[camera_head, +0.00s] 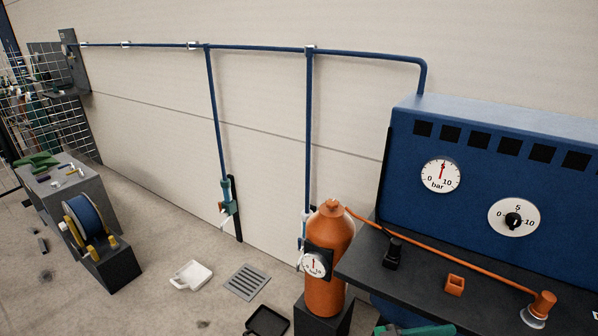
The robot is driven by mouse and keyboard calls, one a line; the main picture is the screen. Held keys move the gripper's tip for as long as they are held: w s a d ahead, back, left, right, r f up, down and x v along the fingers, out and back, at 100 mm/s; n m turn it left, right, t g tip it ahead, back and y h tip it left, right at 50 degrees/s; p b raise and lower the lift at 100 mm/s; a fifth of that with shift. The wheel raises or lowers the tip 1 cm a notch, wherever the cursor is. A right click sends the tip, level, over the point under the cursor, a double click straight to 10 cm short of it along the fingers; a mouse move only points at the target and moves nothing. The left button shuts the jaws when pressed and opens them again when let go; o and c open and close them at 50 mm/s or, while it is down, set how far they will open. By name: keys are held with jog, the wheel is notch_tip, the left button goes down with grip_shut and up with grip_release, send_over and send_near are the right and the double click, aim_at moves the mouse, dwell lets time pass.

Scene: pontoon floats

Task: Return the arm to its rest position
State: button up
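Neither my arm nor my gripper can be made out in the head view. Whether the gripper is open, shut or holding something is not shown.
At right, a blue gauge cabinet (463,218) stands behind a dark shelf (378,272) crossed by an orange bar (440,250). An orange cylinder (325,288) stands beside it. A white pan (192,275) and a floor grate (246,282) lie on open floor. A hose reel (84,219) is left.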

notch_tip(320, 180, down, 6)
jog(key=w+n+t+y, duration=0.2)
jog(key=n+t, duration=0.5)
jog(key=t, duration=0.1)
jog(key=s+a+f+n+t+y, duration=0.3)
jog(key=s+a+f+n+y, duration=0.15)
jog(key=a+f+y, duration=0.2)
jog(key=s+a+f+n+t+y, duration=0.35)
jog(key=a+f+n+y, duration=0.2)
jog(key=a+f, duration=0.2)
jog(key=s+a+f+y, duration=0.1)
jog(key=s+a+y, duration=0.4)
jog(key=s+a, duration=0.55)
jog(key=s+a+r+m+t+y, duration=0.1)
jog(key=s+a+r+m, duration=0.2)
jog(key=s+a+r, duration=0.4)
jog(key=shift+s+a+m+t, duration=0.25)
jog(key=shift+s+m+t, duration=0.05)
jog(key=shift+t, duration=0.05)
jog(key=c, duration=0.6)
jog(key=shift+c, duration=0.2)
